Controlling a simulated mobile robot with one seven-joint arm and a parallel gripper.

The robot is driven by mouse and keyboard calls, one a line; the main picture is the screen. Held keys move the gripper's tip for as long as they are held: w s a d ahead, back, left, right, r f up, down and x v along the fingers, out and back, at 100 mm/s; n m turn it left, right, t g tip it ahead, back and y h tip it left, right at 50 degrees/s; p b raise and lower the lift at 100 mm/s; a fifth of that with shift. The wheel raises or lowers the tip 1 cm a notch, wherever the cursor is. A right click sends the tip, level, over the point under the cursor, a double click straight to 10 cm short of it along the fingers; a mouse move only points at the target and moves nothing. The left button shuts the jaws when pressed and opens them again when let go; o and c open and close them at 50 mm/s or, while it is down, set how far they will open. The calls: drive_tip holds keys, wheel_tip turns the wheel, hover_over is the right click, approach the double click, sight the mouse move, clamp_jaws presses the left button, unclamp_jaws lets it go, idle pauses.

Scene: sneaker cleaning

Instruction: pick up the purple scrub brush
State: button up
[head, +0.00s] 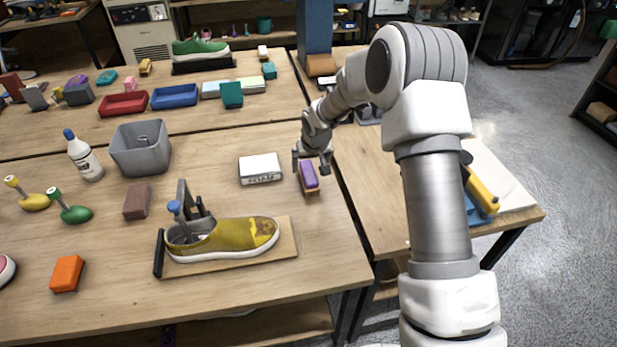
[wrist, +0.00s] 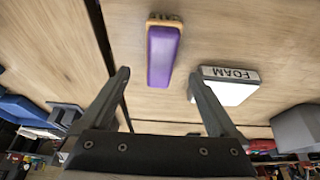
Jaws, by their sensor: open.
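The purple scrub brush (head: 309,176) lies on the wooden table near its right edge, purple body up with a tan layer below. It also shows in the wrist view (wrist: 161,55), upper middle, ahead of the fingertips. My gripper (head: 312,160) is above the far end of the brush in the head view. In the wrist view my gripper (wrist: 163,80) is open and empty, its two fingers spread to either side of the brush's line. Whether a finger touches the brush cannot be told.
A white foam block (head: 260,169) lies just left of the brush; in the wrist view it (wrist: 229,90) sits by the right finger. A yellow sneaker (head: 225,238) on a wooden board stands nearer. A grey bin (head: 140,150) stands further left. The table's right edge is close.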

sight(309, 171)
drive_tip(key=shift+p+x, duration=0.35)
drive_tip(key=shift+x, duration=2.25)
drive_tip(key=shift+f+b, duration=0.3)
drive_tip(key=shift+b, duration=0.2)
drive_tip(key=c, duration=1.5)
drive_tip(key=shift+a+r, duration=0.1)
drive_tip(key=shift+r, duration=0.05)
drive_tip(key=shift+r+p, duration=0.3)
drive_tip(key=shift+p, duration=0.35)
drive_tip(key=r, duration=0.2)
drive_tip(key=d+r+b, duration=0.1)
drive_tip(key=r, duration=0.1)
drive_tip(key=shift+s+r, duration=0.2)
drive_tip(key=shift+r, duration=0.05)
drive_tip(key=s+d+r, duration=0.6)
drive_tip(key=d, duration=0.2)
drive_tip(key=shift+d, duration=0.4)
